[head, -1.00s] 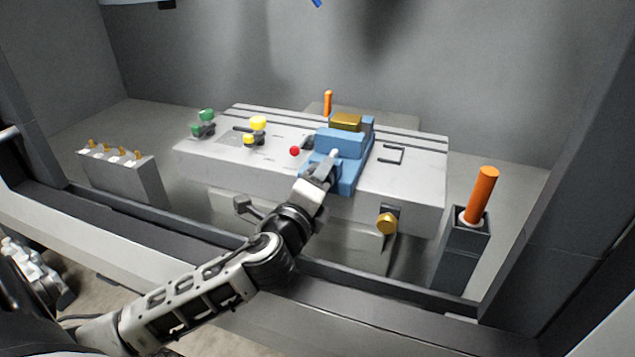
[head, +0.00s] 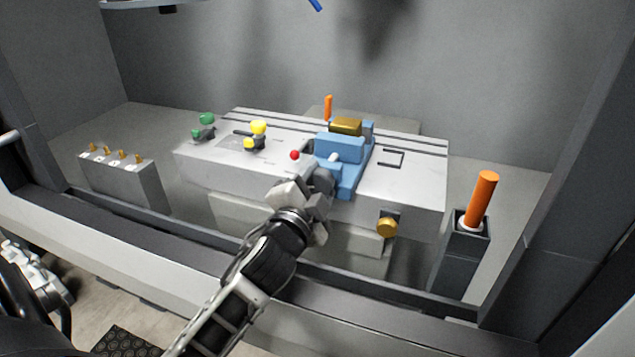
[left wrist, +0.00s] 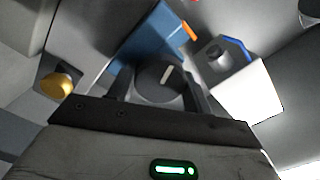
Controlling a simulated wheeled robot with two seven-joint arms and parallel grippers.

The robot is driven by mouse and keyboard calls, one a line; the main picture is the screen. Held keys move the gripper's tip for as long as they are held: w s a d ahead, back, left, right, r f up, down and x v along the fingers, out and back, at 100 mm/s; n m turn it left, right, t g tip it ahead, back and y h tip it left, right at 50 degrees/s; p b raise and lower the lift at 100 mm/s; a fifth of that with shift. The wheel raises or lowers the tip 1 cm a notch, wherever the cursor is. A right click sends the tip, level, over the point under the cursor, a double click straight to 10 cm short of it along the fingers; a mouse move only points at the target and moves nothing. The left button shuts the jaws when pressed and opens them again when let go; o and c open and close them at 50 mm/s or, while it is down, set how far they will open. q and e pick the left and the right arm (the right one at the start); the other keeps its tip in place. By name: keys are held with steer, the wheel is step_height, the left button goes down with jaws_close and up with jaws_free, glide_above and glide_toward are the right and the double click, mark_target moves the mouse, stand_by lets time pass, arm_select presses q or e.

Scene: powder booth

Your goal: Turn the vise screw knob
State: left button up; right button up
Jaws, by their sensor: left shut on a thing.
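The blue vise (head: 338,149) stands on the grey slotted table, with a gold block (head: 346,127) at its jaws. My left gripper (head: 320,178) is at the vise's near end; the wrist covers much of that end in the head view. In the left wrist view the dark round screw knob (left wrist: 158,84) with a pale mark sits between my two fingers, and the gripper is shut on it. The blue vise body (left wrist: 148,40) shows behind the knob. I cannot make out the knob clearly in the head view. My right gripper is not in view.
The grey table (head: 415,175) carries a red button (head: 294,155), yellow knobs (head: 258,128) and green knobs (head: 206,119). A gold knob (head: 387,227) is on its front. An orange rod (head: 482,200) stands in a dark holder at right. A grey block with gold pegs (head: 125,180) is at left.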

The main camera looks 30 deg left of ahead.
arm_select(q)
steer(key=n, duration=0.3)
steer(key=shift+p, duration=0.35)
steer(key=shift+n, duration=0.5)
steer(key=o, duration=1)
